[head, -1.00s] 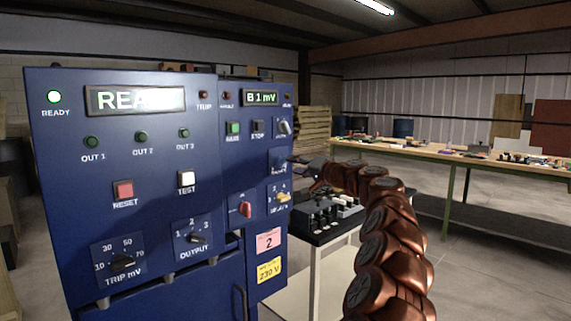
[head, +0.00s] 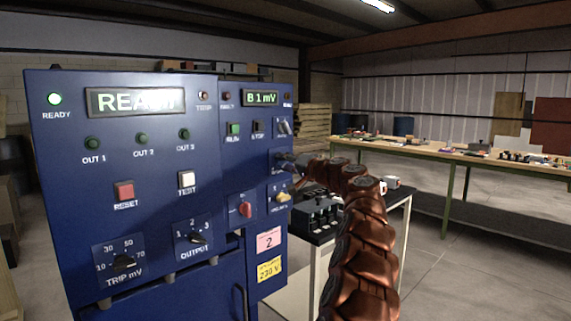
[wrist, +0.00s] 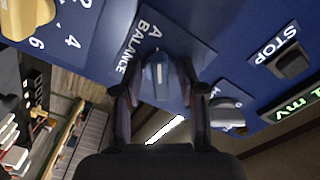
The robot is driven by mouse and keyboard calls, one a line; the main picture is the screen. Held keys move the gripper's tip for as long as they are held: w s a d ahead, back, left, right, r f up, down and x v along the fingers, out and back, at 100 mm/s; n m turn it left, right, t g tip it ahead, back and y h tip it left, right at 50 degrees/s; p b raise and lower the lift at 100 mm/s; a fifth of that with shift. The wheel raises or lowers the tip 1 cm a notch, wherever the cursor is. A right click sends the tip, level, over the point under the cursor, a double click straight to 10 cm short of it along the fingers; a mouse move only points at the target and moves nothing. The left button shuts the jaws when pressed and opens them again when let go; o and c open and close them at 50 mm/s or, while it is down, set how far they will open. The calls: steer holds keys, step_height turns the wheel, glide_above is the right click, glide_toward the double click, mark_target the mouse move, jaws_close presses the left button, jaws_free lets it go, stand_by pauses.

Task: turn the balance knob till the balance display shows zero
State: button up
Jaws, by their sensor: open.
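The balance knob (wrist: 158,76), dark blue with a pale pointer line, sits on the blue panel beside the BALANCE label in the wrist view. My gripper (wrist: 160,82) is open, with one finger on each side of the knob; I cannot tell whether they touch it. In the head view my gripper (head: 284,159) is at the panel's right side and hides most of the knob. The balance display (head: 261,98) reads "B 1 mV" in green. Part of this display (wrist: 300,116) also shows at the wrist view's right edge.
A STOP button (wrist: 292,66) and another knob (wrist: 226,112) are close to my gripper. A yellow selector (head: 283,197) and a red knob (head: 245,209) are below. A small table (head: 398,198) with black equipment stands right of the cabinet, under my arm.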

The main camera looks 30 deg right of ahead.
jaws_close()
steer(key=m+p, duration=0.2)
steer(key=shift+r+p, duration=0.3)
steer(key=shift+p, duration=0.05)
steer(key=shift+f+m+p, duration=0.1)
steer(key=shift+m+p, duration=0.6)
steer(key=shift+m, duration=0.3)
steer(key=shift+f+m, duration=0.2)
steer(key=shift+m, duration=0.2)
jaws_free()
steer(key=shift+s, duration=0.1)
